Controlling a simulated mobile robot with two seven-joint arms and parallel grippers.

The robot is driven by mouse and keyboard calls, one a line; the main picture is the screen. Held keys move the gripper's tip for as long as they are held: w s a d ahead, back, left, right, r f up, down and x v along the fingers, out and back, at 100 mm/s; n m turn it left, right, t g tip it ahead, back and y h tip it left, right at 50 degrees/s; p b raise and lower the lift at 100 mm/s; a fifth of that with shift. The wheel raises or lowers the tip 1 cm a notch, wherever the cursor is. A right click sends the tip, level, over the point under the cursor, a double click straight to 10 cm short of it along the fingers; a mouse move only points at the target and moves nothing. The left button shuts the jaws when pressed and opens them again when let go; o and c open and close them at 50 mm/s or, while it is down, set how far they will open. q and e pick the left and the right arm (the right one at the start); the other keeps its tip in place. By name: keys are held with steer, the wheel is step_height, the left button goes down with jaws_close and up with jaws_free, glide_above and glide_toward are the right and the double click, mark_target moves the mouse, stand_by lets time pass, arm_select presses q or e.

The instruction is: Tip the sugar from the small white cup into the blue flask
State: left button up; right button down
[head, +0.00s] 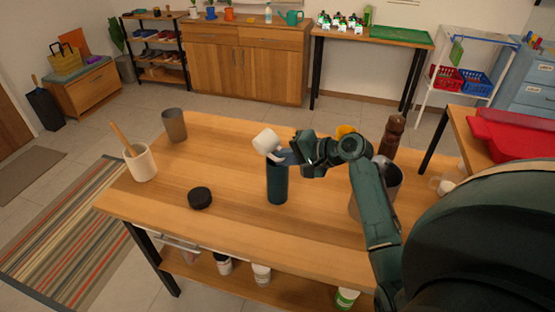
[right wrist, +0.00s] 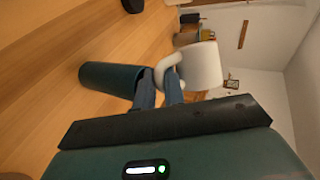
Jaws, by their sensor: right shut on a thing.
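The small white cup (head: 266,141) is in my right gripper (head: 287,157), which is shut on its handle. The cup looks tilted, just above and slightly left of the top of the blue flask (head: 277,184). The dark blue flask stands upright on the wooden table. In the right wrist view, the cup (right wrist: 204,66) shows beyond the fingertips (right wrist: 163,84), with its handle between them, close to the flask's top end (right wrist: 108,79). The sugar and the flask's mouth are hidden. My left gripper is not in view.
A round black lid (head: 200,197) lies left of the flask on the table (head: 235,235). A grey-brown cup (head: 174,125) and a white crock (head: 142,163) with a wooden utensil stand further left. A dark brown mill (head: 393,136) and a grey container (head: 388,180) are right, near my arm.

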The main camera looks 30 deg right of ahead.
steer(key=shift+d+r, duration=0.1)
steer(key=shift+d, duration=0.05)
steer(key=shift+f+m+y, duration=0.65)
steer(key=shift+m+y, duration=0.05)
stand_by(0.6)
steer(key=shift+r+m+t+y, duration=0.1)
steer(key=shift+m+t+y, duration=0.2)
steer(key=shift+m+y, duration=0.25)
stand_by(0.8)
steer(key=shift+f+m+y, duration=0.55)
steer(key=shift+f+y, duration=0.05)
steer(key=shift+y, duration=0.05)
stand_by(0.7)
steer(key=shift+r+m+t+y, duration=0.2)
steer(key=shift+m+t+y, duration=0.4)
steer(key=shift+m, duration=0.6)
stand_by(1.5)
steer(key=n+g+h, duration=0.1)
steer(key=n+h, duration=0.1)
steer(key=n, duration=0.1)
steer(key=shift+r, duration=0.2)
